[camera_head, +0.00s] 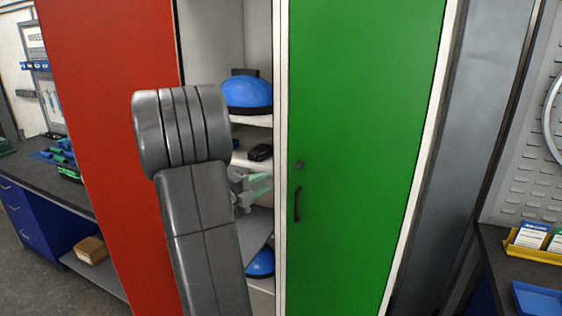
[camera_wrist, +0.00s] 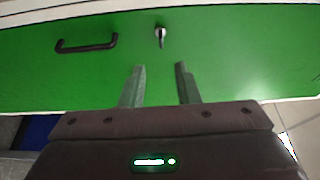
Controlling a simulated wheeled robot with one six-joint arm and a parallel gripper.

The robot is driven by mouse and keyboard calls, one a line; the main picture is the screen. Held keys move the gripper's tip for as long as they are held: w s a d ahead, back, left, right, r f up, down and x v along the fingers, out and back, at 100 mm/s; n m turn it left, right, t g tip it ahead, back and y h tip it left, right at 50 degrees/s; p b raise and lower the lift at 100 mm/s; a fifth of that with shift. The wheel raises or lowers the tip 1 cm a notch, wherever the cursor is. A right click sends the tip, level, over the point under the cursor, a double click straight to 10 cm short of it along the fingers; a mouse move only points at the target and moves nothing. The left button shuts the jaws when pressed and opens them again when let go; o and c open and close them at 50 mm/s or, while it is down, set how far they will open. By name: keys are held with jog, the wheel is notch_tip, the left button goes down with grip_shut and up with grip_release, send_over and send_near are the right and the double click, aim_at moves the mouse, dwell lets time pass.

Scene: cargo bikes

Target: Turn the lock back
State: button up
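The lock (camera_head: 298,165) is a small dark fitting on the closed green door (camera_head: 360,130), just above the black handle (camera_head: 297,203). In the wrist view the lock (camera_wrist: 160,34) has a round metal face with a dark key or knob sticking out. The handle (camera_wrist: 87,46) lies left of it there. My gripper (camera_wrist: 159,70) is open and empty, its two fingers apart and pointing at the door on either side of the lock's line, short of it. In the head view my gripper (camera_head: 264,183) is left of the lock, partly hidden by my arm.
A red door (camera_head: 110,130) stands at left, beside open shelves holding a blue helmet-like dome (camera_head: 247,94) and a small black item (camera_head: 260,152). A workbench (camera_head: 45,175) is far left; another with a yellow tray (camera_head: 535,248) is at right.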

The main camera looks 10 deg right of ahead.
aim_at(299, 166)
jog(key=p+x, duration=0.4)
jog(key=x, duration=0.9)
jog(key=shift+d, duration=0.4)
grip_shut()
